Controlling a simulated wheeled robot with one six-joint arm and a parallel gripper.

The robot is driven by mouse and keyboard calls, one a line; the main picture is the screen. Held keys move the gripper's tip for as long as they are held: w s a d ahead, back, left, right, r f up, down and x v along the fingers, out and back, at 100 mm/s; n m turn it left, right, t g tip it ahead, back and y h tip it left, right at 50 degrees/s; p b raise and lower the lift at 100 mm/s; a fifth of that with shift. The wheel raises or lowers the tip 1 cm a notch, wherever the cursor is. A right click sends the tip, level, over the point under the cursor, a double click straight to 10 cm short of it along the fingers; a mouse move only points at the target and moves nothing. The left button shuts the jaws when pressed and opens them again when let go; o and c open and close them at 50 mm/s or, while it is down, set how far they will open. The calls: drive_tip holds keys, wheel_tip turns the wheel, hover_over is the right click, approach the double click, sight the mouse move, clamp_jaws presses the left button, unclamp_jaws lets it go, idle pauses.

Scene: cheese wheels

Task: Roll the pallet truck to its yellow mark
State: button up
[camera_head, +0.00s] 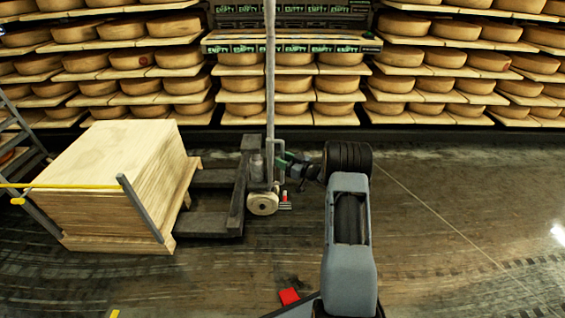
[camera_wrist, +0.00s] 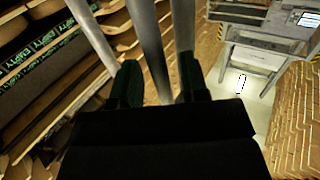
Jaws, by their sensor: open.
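The dark pallet truck (camera_head: 236,205) stands on the floor left of centre in the head view, its forks pointing left toward a stack of boards. Its grey upright handle (camera_head: 270,80) rises from the truck above a pale wheel. My gripper (camera_head: 284,164) is beside the base of this handle, on its right. In the wrist view my gripper (camera_wrist: 158,72) is open, with a metal bar (camera_wrist: 150,45) showing between its fingers; I cannot tell if they touch it. A small yellow patch (camera_head: 115,313) shows on the floor at the bottom edge, perhaps part of the mark.
Shelves of cheese wheels (camera_head: 445,57) line the back. A red object (camera_head: 289,297) lies on the floor near my arm. The floor at right is clear.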

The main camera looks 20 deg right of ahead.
drive_tip(key=shift+w+a, duration=0.2)
drive_tip(key=shift+w, duration=0.1)
clamp_jaws()
idle(0.5)
